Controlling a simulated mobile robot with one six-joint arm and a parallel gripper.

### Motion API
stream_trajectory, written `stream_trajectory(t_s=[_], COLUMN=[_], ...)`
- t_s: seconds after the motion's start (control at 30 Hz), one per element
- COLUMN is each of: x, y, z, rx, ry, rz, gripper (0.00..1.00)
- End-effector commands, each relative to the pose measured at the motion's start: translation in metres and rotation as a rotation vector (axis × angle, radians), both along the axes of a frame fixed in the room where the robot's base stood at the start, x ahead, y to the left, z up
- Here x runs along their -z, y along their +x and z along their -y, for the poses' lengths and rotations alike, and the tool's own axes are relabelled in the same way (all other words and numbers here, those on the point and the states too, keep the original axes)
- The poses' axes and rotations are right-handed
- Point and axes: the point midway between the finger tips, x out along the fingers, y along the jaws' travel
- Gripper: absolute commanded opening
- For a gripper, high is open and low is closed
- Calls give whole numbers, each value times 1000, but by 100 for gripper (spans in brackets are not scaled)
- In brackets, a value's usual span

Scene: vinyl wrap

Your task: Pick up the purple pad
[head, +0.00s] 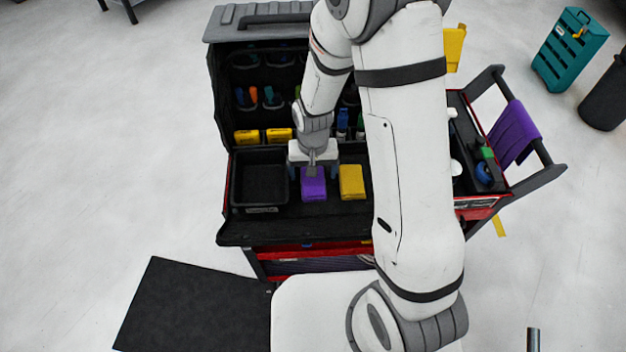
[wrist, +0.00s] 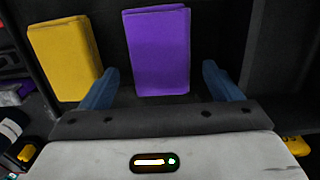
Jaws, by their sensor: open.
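The purple pad (head: 313,186) lies on the black top of the tool cart, between an empty black bin and a yellow pad (head: 352,182). In the wrist view the purple pad (wrist: 157,52) is upright in the picture, between and beyond the two blue fingers. My gripper (head: 313,170) is over the purple pad's far end in the head view, fingers spread to either side of it. In the wrist view my gripper (wrist: 160,85) is open and holds nothing. The yellow pad (wrist: 65,58) is left of the left finger. I cannot tell the finger height above the cart.
The black bin (head: 235,196) is left of the purple pad. Behind stand yellow boxes (head: 247,136) and a rack of bottles. A purple cloth (head: 513,132) hangs on the cart's right handle. A black mat (head: 190,304) lies on the floor at left.

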Motion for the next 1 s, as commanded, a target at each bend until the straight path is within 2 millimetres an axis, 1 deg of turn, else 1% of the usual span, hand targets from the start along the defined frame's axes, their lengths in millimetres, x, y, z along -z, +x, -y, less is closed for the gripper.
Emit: stream_trajectory(t_s=[0.17, 0.73, 1.0], x=[0, 0, -2], y=[0, 0, 1], z=[0, 1, 1], rx=[1, 2, 2], ry=[0, 0, 1], rz=[0, 0, 2], gripper=[84, 37, 36])
